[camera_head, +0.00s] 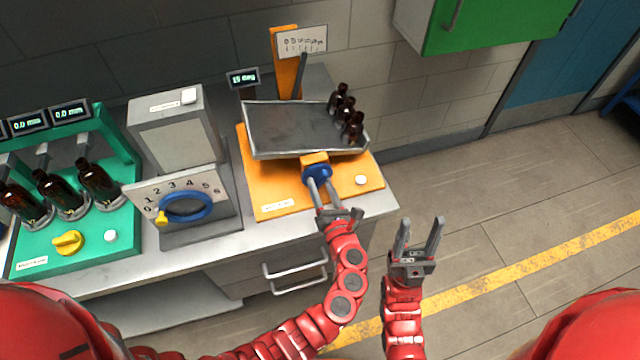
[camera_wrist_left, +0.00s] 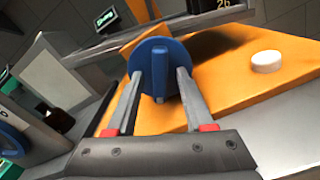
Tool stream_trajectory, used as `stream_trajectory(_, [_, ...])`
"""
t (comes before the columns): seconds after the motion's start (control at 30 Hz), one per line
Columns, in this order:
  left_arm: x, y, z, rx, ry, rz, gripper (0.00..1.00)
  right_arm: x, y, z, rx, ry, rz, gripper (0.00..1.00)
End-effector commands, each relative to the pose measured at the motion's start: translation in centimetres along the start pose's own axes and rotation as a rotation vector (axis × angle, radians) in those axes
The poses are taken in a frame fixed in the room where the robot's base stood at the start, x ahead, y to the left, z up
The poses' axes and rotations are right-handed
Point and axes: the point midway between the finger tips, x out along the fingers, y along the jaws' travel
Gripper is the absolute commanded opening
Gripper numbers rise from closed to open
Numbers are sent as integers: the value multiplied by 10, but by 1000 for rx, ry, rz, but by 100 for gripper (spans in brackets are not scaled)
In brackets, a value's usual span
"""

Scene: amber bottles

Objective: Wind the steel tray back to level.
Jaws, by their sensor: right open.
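The steel tray (camera_head: 285,125) sits tilted above an orange base (camera_head: 262,190). Several amber bottles (camera_head: 353,128) stand bunched at its right end. A small display (camera_head: 243,78) behind it seems to read 15 deg. A blue knob (camera_head: 318,173) is at the front of the base; in the left wrist view the knob (camera_wrist_left: 150,55) shows a raised bar across its face. My left gripper (camera_head: 320,182) is at the knob, its fingers (camera_wrist_left: 160,85) either side of the bar with visible gaps. My right gripper (camera_head: 420,225) is open and empty, right of the bench.
A white button (camera_head: 361,180) is on the base, right of the knob. Left are a grey box with a numbered dial and blue ring (camera_head: 187,207), and a green stand (camera_head: 95,225) with bottles. A green cabinet (camera_head: 490,22) hangs on the wall.

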Motion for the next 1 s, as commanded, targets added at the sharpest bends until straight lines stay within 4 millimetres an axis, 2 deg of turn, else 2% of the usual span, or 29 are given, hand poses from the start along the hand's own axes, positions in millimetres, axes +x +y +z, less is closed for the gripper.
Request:
stream_trajectory(0.03, [0, 0, 0, 0, 0, 0, 49, 0, 0, 0, 0, 0, 0, 52])
stream_trajectory(0.3, [0, 0, 0, 0, 0, 0, 0, 0, 0, 0, 0, 0, 0, 52])
stream_trajectory(0.77, [0, 0, 0, -11, 0, 0, 0, -1, 0, 0, 0, 0, 0, 52])
stream_trajectory(1.0, [0, -1, -1, -93, -2, 0, 0, -7, 0, 1, 0, 0, 0, 52])
